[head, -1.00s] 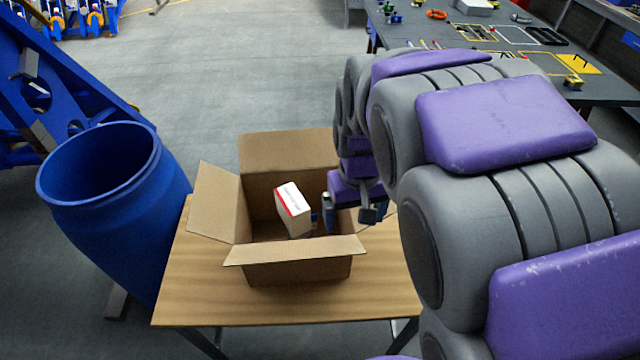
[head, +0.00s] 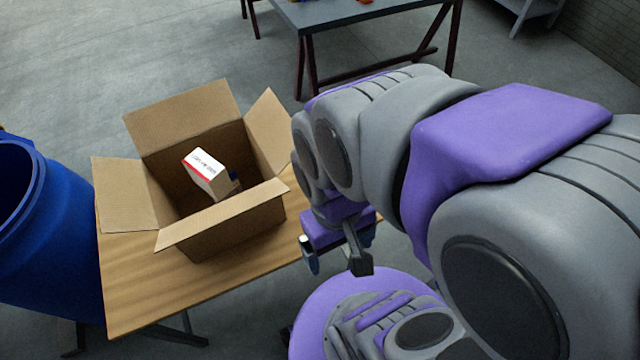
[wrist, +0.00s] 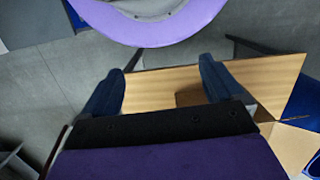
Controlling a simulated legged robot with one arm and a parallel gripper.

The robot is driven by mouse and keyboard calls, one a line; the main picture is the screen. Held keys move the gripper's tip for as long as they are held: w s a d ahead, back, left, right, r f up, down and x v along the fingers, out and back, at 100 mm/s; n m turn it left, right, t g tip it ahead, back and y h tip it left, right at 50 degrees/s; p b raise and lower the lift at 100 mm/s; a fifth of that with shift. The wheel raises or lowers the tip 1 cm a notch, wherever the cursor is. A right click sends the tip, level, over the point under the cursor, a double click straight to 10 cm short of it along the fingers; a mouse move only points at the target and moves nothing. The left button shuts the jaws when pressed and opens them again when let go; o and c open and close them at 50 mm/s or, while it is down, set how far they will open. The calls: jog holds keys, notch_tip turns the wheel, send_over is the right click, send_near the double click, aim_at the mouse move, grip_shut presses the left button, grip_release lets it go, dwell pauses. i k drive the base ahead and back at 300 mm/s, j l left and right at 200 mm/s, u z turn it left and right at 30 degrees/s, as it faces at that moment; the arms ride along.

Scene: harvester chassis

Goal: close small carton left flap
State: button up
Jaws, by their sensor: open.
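The small carton (head: 240,232) stands open on the wooden table. Its left flap (head: 125,200) is folded outward and sticks out to the left. The back flap (head: 185,115) and right flap (head: 268,125) stand up and lean outward, and the front flap (head: 220,215) juts forward. A white and red box (head: 208,174) is inside. My gripper (head: 337,264) is open and empty, right of the carton and apart from it, near the table's right edge. In the wrist view its two fingers (wrist: 162,88) are spread, with part of the carton (wrist: 290,148) at lower right.
The wooden table (head: 150,295) has bare room in front of the carton. A blue barrel (head: 50,240) stands close to the table's left side. A dark workbench (head: 345,18) is at the back, with open grey floor between.

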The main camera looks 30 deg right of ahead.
aim_at(268, 121)
jog(key=l+u, duration=0.25)
jog(key=l, duration=0.4)
jog(key=k+l+u, duration=0.1)
jog(key=l+u, duration=0.15)
jog(key=l, duration=0.35)
